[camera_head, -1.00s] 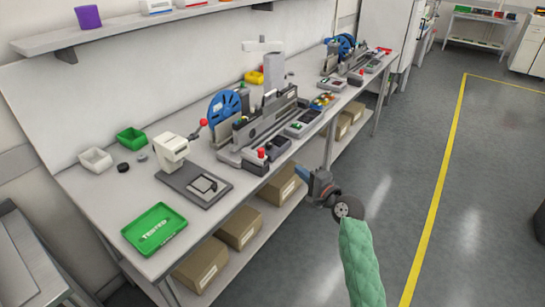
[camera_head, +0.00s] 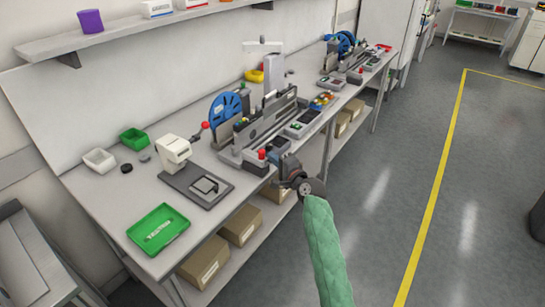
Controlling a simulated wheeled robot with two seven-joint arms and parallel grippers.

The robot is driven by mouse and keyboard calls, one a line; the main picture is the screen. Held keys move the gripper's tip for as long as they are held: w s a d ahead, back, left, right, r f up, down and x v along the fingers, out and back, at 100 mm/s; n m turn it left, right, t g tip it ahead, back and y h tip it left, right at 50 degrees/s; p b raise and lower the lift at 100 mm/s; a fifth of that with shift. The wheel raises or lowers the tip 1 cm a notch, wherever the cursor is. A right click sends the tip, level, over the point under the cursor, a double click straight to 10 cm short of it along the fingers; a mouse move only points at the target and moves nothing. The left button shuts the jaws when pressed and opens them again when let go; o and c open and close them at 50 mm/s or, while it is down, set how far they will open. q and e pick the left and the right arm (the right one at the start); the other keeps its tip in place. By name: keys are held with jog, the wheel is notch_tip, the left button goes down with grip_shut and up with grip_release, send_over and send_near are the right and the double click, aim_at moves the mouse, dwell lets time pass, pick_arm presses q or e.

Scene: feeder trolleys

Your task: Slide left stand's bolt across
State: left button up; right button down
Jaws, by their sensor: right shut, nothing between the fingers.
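The left stand (camera_head: 262,127) is the nearer feeder stand on the bench, with a blue reel (camera_head: 222,108) at its left. A red-topped knob (camera_head: 262,154) stands at its near front end, and a red-tipped lever (camera_head: 205,125) sticks out near the reel. I cannot tell which of these is the bolt. My right gripper (camera_head: 280,164) is at the bench's front edge, just right of the red-topped knob. It is shut and empty; its fingertips are small and partly hidden, and contact cannot be made out. My left gripper is not in view.
A second stand (camera_head: 345,62) is farther along the bench. A grey-white device (camera_head: 174,152), a green tray (camera_head: 158,229), a white bin (camera_head: 98,160) and a green bin (camera_head: 134,138) are at the near left.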

aim_at(257, 155)
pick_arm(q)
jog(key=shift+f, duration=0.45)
pick_arm(e)
jog(key=shift+a, duration=0.3)
jog(key=w+a, duration=0.4)
jog(key=a, duration=0.1)
jog(key=shift+a, duration=0.2)
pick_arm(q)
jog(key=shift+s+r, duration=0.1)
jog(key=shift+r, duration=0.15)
